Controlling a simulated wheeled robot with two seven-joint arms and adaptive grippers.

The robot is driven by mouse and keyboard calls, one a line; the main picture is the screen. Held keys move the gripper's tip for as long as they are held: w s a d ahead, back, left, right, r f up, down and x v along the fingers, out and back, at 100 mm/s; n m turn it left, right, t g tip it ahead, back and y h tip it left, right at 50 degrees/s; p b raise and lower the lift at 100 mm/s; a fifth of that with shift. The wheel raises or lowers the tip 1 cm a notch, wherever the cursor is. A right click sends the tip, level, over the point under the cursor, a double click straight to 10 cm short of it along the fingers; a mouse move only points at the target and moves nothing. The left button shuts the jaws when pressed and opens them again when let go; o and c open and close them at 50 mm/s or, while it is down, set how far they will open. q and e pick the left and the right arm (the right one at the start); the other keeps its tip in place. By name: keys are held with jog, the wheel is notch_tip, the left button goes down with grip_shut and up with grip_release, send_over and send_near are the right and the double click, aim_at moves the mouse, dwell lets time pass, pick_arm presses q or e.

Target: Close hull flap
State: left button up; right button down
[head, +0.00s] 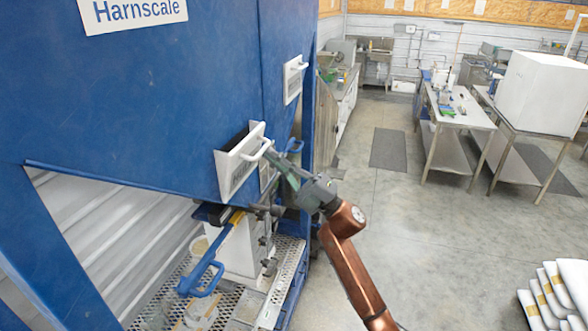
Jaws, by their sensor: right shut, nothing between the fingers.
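A white hull flap (236,166) with a bar handle (256,151) sits on the side of the blue hopper (150,110). It tilts outward at its top, and a dark gap shows behind its upper edge. My right gripper (272,156) comes in from the lower right. It is shut and empty, with its fingertips close to the right side of the flap's handle. I cannot tell whether they touch. My left gripper is not in view.
A second white flap (293,80) with a handle is higher on the hopper. Below is a blue lever (203,281) over a perforated metal platform (287,270). Metal tables (457,115) and stacked white bags (551,297) stand right. The middle floor is clear.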

aim_at(264, 149)
jog(key=b+x, duration=0.1)
jog(key=x, duration=0.2)
jog(key=shift+a+r, duration=0.1)
jog(key=shift+r, duration=0.1)
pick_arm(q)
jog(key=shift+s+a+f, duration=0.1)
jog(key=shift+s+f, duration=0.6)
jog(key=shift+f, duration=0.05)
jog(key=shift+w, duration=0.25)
